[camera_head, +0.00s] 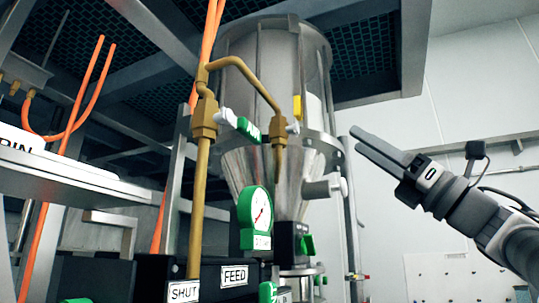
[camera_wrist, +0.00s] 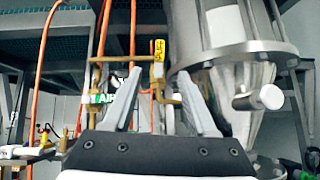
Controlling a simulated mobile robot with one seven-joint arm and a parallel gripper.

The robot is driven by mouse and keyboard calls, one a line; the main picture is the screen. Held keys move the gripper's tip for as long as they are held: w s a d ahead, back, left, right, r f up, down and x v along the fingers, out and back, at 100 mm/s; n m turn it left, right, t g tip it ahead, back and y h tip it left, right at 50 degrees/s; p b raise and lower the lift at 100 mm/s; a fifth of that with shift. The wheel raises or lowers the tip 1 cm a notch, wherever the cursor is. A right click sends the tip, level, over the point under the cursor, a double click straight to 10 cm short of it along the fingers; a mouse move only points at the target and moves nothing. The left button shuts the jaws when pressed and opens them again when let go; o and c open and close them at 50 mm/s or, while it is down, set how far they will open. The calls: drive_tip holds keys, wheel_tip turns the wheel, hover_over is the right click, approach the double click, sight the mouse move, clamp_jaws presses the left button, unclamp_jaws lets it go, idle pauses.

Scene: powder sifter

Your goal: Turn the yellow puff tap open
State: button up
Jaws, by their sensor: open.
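The yellow puff tap (camera_head: 297,107) shows in the head view as a small upright yellow lever on the right brass pipe, in front of the clear sifter drum. In the wrist view the yellow lever (camera_wrist: 159,50) stands upright with dark lettering on it, in line with the gap between my fingertips. My gripper (camera_head: 357,140) reaches in from the right in the head view, apart from the tap. Its two fingers (camera_wrist: 160,76) are open with nothing held between them.
A green AIR tap (camera_head: 248,129) sits left of the puff tap on the brass pipework (camera_head: 201,150). A green-rimmed gauge (camera_head: 258,209) stands below. The steel cone (camera_wrist: 246,88) is close on the right in the wrist view. Orange hoses (camera_head: 79,110) hang at left.

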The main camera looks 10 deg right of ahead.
sight(302, 106)
drive_tip(key=p+x, duration=0.8)
drive_tip(key=x, duration=0.9)
drive_tip(key=shift+a+r, duration=0.1)
drive_tip(key=shift+a, duration=0.05)
clamp_jaws()
idle(0.7)
